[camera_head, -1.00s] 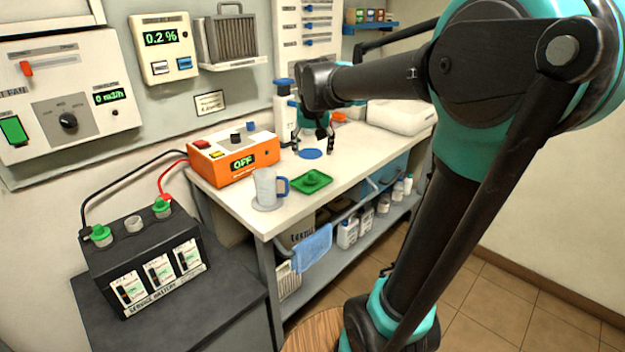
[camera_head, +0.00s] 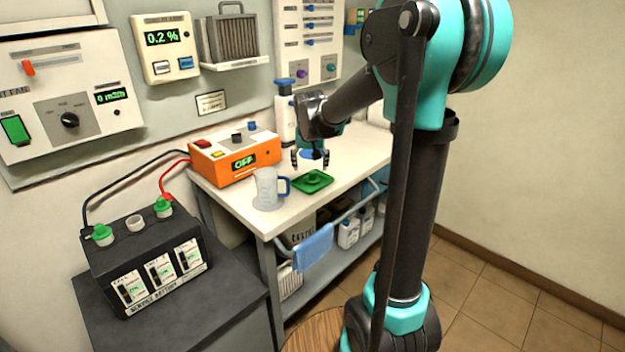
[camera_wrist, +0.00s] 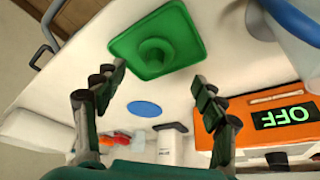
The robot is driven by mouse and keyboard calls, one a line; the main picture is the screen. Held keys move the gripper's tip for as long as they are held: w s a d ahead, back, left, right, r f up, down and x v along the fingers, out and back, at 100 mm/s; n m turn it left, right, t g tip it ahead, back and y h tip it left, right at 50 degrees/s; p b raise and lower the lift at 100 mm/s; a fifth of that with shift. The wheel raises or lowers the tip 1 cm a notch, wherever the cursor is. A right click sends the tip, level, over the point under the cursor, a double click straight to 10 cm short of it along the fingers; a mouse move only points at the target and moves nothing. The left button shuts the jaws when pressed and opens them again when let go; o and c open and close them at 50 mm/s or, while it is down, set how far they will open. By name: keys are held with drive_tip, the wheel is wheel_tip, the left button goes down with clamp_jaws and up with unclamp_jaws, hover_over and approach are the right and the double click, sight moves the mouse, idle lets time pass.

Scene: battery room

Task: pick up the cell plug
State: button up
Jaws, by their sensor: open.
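The cell plug (camera_head: 313,177) is a green round cap lying in a small green tray (camera_head: 300,187) on the white bench. In the wrist view the plug (camera_wrist: 155,57) is in the middle of the tray (camera_wrist: 188,22), beyond my fingertips. My gripper (camera_head: 310,160) is open and empty, pointing down above the bench just behind the tray. In the wrist view my gripper (camera_wrist: 158,78) has its two fingers wide apart, with nothing between them. The service battery (camera_head: 148,265) at the lower left has green plugs on its two outer cells and an uncapped middle opening (camera_head: 135,223).
A clear jug (camera_head: 267,187) with a blue handle stands left of the tray. An orange charger (camera_head: 235,160) reading OFF is behind it. A blue disc (camera_wrist: 145,109) and a white bottle (camera_head: 285,118) are farther back. A blue cloth (camera_head: 314,248) hangs on the front rail.

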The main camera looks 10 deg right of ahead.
sight(312, 172)
drive_tip(key=shift+d+x, duration=0.2)
drive_tip(key=shift+x, duration=1.1)
drive_tip(key=shift+d+x, duration=0.15)
drive_tip(key=shift+x, duration=1.15)
drive_tip(key=c, duration=0.9)
drive_tip(key=shift+r, duration=0.1)
drive_tip(key=shift+c, duration=0.2)
